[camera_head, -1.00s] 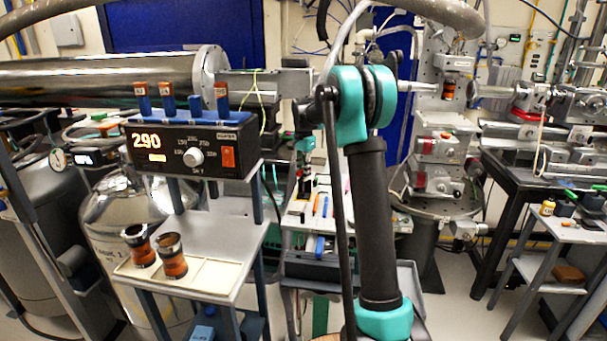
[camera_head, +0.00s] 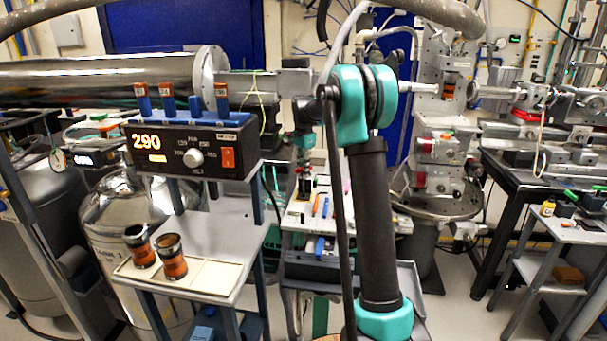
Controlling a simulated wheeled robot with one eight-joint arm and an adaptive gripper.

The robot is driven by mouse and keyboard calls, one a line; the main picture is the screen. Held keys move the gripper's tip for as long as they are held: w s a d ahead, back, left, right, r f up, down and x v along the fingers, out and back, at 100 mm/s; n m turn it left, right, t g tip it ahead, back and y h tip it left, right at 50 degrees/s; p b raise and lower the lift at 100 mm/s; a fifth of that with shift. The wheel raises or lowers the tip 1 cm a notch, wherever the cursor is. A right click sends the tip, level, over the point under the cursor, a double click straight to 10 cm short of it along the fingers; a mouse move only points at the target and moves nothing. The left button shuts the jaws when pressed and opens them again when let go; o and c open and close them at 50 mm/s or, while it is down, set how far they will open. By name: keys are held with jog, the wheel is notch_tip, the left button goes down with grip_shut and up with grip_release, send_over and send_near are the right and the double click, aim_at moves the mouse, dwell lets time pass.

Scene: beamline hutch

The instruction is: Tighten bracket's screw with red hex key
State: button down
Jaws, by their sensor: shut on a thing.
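My gripper (camera_head: 304,188) is small and dark at the end of my arm, low over the light tool bench (camera_head: 296,216) in the middle. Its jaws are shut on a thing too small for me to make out. An orange slim tool (camera_head: 316,205) and a blue one (camera_head: 325,207) lie on the bench to the right of the gripper. I cannot pick out the red hex key for sure. I cannot tell the bracket or its screw apart from the other hardware; my arm hides part of the bench.
A controller box (camera_head: 190,150) reading 290 stands on a shelf at left, above two copper-banded cups (camera_head: 171,258) in a shallow tray (camera_head: 211,275). A metal positioner stack (camera_head: 440,150) stands behind at right.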

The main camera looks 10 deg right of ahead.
jog(key=shift+r, duration=1.35)
